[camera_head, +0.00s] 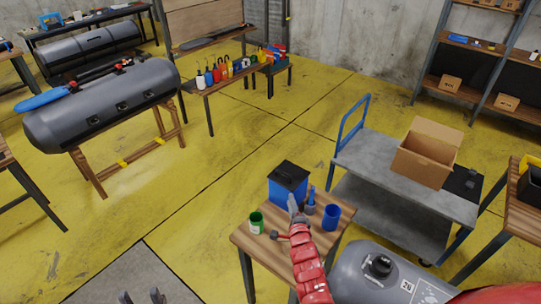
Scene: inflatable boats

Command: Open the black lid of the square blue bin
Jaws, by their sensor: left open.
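The square blue bin (287,191) stands at the back of a small wooden table (262,262). Its black lid (289,172) lies flat over the top and looks closed. My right gripper (294,207), at the end of the red arm, is just in front of the bin's near side. It is small and seen from behind, so its jaw opening and any contact with the bin are unclear. My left gripper (140,297) shows only its fingertips at the bottom edge, apart and empty, far from the bin.
A green can (256,222) stands left of my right gripper and a blue cup (331,216) right of it. A grey cart (385,166) with an open cardboard box (426,155) stands behind right. A grey inflatable (365,278) lies close at the lower right.

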